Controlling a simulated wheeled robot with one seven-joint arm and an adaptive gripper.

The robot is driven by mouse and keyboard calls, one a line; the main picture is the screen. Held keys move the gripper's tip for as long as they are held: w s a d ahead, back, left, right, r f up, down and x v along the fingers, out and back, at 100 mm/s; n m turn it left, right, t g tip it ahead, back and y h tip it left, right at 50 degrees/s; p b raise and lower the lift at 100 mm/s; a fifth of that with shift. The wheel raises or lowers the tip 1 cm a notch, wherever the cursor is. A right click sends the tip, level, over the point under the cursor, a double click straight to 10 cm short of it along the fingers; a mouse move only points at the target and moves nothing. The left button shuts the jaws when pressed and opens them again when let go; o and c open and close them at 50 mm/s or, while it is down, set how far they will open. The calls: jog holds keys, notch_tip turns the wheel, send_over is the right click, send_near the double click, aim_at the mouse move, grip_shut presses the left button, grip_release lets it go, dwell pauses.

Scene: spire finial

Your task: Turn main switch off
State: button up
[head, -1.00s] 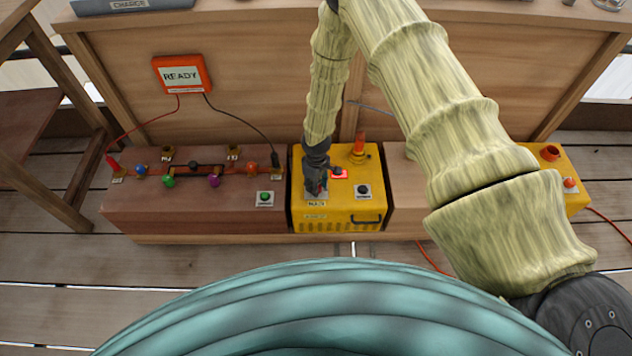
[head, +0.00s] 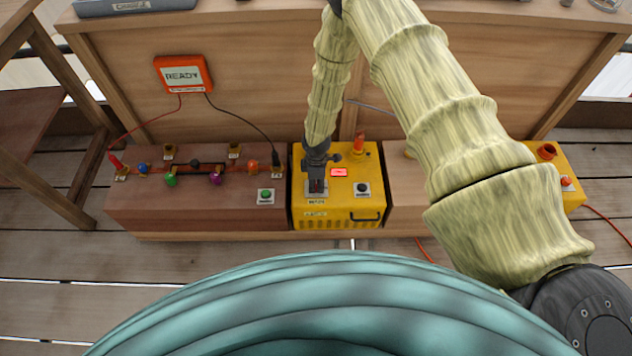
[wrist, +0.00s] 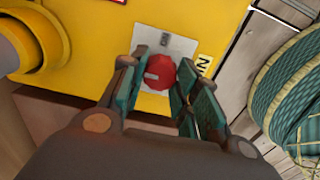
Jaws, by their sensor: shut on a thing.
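The main switch (wrist: 160,72) is a red knob with a pale bar on a grey plate, set in the top of the yellow box (head: 340,213). In the wrist view my gripper (wrist: 166,78) has its two teal-padded fingers on either side of the knob, shut on it. In the head view my gripper (head: 316,184) points down onto the plate at the box's left side and hides most of the switch. A label beside the plate is only partly readable.
The yellow box also carries a red-lit indicator (head: 339,172), a dark button (head: 362,188) and an orange lamp (head: 359,142). A brown box (head: 190,212) with coloured knobs stands left. A READY display (head: 182,75) hangs behind it.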

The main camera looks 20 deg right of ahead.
aim_at(316, 184)
dwell(0.5)
jog(key=o, duration=1)
jog(key=shift+o, duration=0.2)
jog(key=shift+r, duration=0.1)
notch_tip(316, 184, up, 12)
